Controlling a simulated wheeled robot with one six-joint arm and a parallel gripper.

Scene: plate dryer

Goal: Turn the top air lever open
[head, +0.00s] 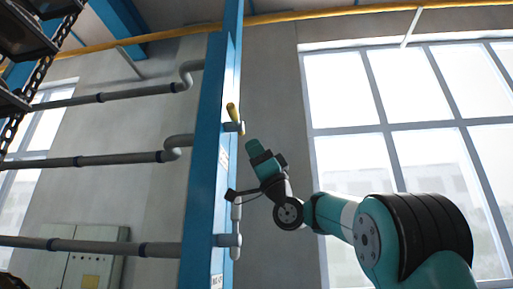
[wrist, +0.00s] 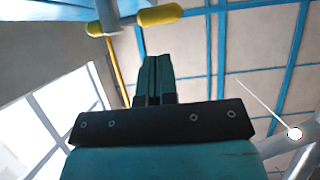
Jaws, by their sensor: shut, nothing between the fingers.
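The top air lever (head: 232,112) is a yellow handle on a grey stub at the edge of the blue column. It stands nearly upright, leaning slightly left, in the head view. In the wrist view, the yellow lever (wrist: 161,15) lies across the top of the picture beside a grey pipe. My gripper (head: 251,144) is below and to the right of the lever in the head view, pointing up. In the wrist view, the teal fingers (wrist: 153,72) are together with nothing between them. They appear apart from the lever.
The tall blue column (head: 205,180) stands just left of my gripper. Grey pipes (head: 110,160) run to its left, and a lower grey fitting (head: 229,240) juts from its right side. A large window (head: 400,120) is behind my arm. Space right of the lever looks clear.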

